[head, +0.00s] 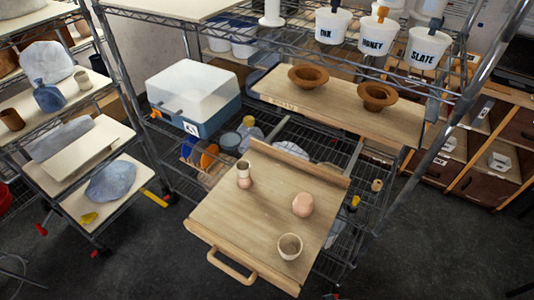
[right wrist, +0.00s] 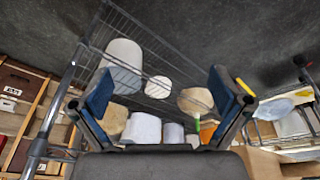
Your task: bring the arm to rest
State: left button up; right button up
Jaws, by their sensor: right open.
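My right gripper (right wrist: 159,82) shows in the right wrist view with its two blue-padded fingers spread wide apart. Nothing is held between them. Behind the fingers are a wire rack (right wrist: 152,42) and several pale rounded vessels, one of them a white one (right wrist: 123,62), apart from the fingers as far as I can tell. Neither gripper nor arm shows in the head view, and my left gripper is in neither view.
A wooden board with a handle (head: 232,270) juts from the wire shelving, carrying small cups and a pinkish lump (head: 303,204). Two brown bowls (head: 308,77) sit on a higher board. A white-lidded blue bin (head: 193,92) stands left. Dark floor (head: 440,255) is clear at lower right.

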jog(key=s+d+f+g, duration=0.1)
jog(key=s+f, duration=0.2)
jog(key=f, duration=0.9)
jog(key=s+d+f, duration=0.1)
jog(key=s+f, duration=0.1)
jog(key=f, duration=1.1)
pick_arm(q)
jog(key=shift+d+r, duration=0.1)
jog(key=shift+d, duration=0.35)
pick_arm(e)
jog(key=s+d+f+g, duration=0.1)
jog(key=s+d+f, duration=0.1)
jog(key=s+f, duration=1)
jog(key=s, duration=0.3)
jog(key=shift+s+d, duration=0.2)
jog(key=shift+s, duration=0.15)
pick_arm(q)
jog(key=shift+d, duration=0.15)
pick_arm(e)
jog(key=shift+a, duration=0.15)
